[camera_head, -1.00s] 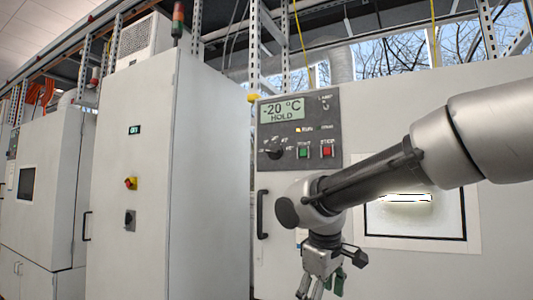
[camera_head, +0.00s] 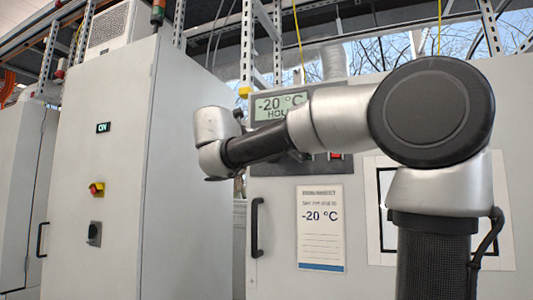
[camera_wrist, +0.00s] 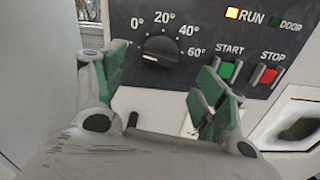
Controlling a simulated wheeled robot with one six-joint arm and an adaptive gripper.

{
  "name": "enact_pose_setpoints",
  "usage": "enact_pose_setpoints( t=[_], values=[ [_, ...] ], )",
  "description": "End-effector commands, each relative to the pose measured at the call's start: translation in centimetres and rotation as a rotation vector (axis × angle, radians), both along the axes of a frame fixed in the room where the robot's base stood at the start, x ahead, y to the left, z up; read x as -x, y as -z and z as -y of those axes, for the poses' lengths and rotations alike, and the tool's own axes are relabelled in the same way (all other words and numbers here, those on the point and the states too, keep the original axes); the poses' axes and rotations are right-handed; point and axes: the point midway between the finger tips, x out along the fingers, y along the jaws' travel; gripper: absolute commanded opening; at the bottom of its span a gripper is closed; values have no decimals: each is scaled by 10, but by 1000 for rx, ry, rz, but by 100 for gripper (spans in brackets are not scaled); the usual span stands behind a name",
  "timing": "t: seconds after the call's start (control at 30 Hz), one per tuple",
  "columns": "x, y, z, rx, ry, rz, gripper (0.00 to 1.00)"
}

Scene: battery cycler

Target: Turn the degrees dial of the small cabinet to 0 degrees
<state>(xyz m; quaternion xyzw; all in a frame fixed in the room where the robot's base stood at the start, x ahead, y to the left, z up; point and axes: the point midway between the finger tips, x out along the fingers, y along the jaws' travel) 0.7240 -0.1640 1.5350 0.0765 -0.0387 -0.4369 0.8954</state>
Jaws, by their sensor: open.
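The black round degrees dial (camera_wrist: 160,50) sits on a dark control panel (camera_wrist: 205,20) in the wrist view. White marks 0°, 20°, 40° and 60° run above it and to its right. A small pale mark on the dial points to the lower left, away from the 0° mark. My gripper (camera_wrist: 163,75) is open, its green-padded fingers below and to either side of the dial, apart from it. The left finger may cover further marks. In the head view, the cabinet's display (camera_head: 279,106) reads -20 °C. My arm hides the dial and the gripper there.
A green START button (camera_wrist: 228,69) and a red STOP button (camera_wrist: 264,74) are close by my right finger. A paper notice (camera_head: 321,228) and a black door handle (camera_head: 257,227) are below the panel. A tall cabinet (camera_head: 105,180) stands to the left.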

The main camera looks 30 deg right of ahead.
Motion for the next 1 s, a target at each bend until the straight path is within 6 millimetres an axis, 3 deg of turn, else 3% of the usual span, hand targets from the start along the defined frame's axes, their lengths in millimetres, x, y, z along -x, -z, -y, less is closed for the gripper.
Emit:
enact_pose_setpoints(
  t=[0.4, 0.77, 0.87, 1.0],
  values=[
    [-38, 1, 51, -3, 4, 1, 71],
    [-44, 1, 58, -3, 0, 1, 71],
    [-44, 1, 58, -3, 0, 1, 59],
    [-44, 1, 58, -3, 0, 1, 33]
  ],
)
